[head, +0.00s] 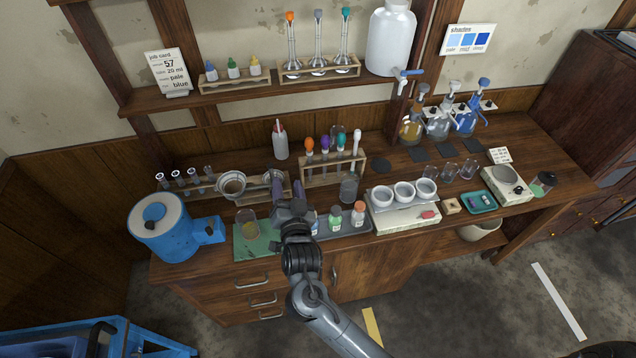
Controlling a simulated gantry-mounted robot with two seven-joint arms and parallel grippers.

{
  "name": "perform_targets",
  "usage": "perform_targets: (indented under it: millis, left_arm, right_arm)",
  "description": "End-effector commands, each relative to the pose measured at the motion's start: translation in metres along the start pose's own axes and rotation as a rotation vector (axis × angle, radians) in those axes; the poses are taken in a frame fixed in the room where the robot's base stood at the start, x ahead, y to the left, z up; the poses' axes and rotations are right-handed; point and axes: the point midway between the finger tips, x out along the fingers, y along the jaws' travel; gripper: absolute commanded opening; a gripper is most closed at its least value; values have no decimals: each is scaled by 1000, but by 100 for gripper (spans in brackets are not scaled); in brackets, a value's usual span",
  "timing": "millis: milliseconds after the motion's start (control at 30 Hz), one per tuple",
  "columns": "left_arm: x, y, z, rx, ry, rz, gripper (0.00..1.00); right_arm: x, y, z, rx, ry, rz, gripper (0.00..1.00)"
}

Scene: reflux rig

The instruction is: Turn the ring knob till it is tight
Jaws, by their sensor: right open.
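My right gripper (287,189) reaches over the left half of the bench from the front. Its fingers point away toward the rack at the back and stand apart, with nothing seen between them. Just beyond and left of the fingers is a round pale metal piece (272,177), partly hidden by the gripper. A ring-shaped holder with a brown inside (232,184) stands to its left. I cannot tell which small part is the ring knob; it may be hidden behind the gripper. My left gripper is out of view.
A blue drum-shaped device (160,228) stands at the bench's left end. A beaker (247,222) on a green mat is left of my wrist. A grey tray with small bottles (336,217) and a rack of droppers (333,172) lie to the right.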

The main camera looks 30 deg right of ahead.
Motion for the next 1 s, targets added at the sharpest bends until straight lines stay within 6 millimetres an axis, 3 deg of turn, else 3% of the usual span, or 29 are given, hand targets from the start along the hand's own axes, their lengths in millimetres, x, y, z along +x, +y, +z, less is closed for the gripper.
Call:
perform_targets:
  millis: [200, 500, 1000]
  left_arm:
    - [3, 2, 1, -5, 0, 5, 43]
    - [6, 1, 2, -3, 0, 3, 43]
    - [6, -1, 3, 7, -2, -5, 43]
  right_arm:
    - [-17, 22, -37, -1, 2, -1, 48]
    - [-31, 39, -69, -1, 1, 0, 48]
    - [-34, 42, -75, -1, 0, 0, 48]
